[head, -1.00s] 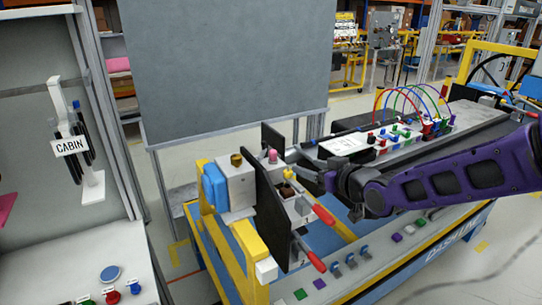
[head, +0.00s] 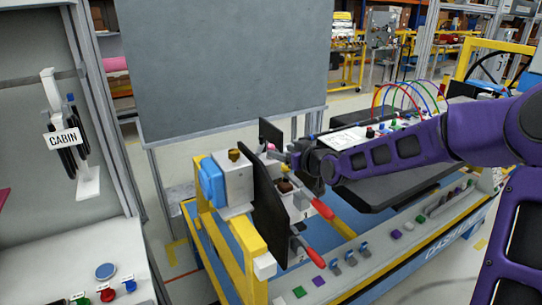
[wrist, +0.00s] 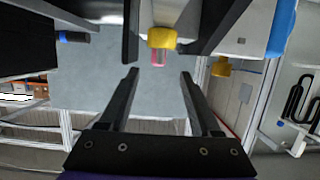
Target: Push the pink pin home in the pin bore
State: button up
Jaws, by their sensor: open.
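The pink pin (head: 271,147) shows as a small pink tip at the end of my gripper (head: 283,157) in the head view, partly hidden by the gripper and a black plate. In the wrist view the pink pin (wrist: 158,59) sticks out beside a yellow collar (wrist: 162,38), straight ahead between my fingers. My gripper (wrist: 159,73) is open, its two dark fingers apart with the pin a little beyond their tips. I cannot tell whether the fingers touch it. The pin bore is not clearly visible, so I cannot tell how deep the pin sits.
A black upright plate (head: 268,205) stands close to the gripper, with red-handled clamps (head: 322,208) beside it. A second yellow knob (wrist: 221,67) sits to the right in the wrist view. A grey panel (head: 225,70) stands behind. The floor left of the yellow frame is clear.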

aim_at(273, 146)
jog(key=shift+x, duration=2.75)
jog(key=shift+w+r, duration=0.1)
jog(key=shift+r, duration=0.15)
grip_shut()
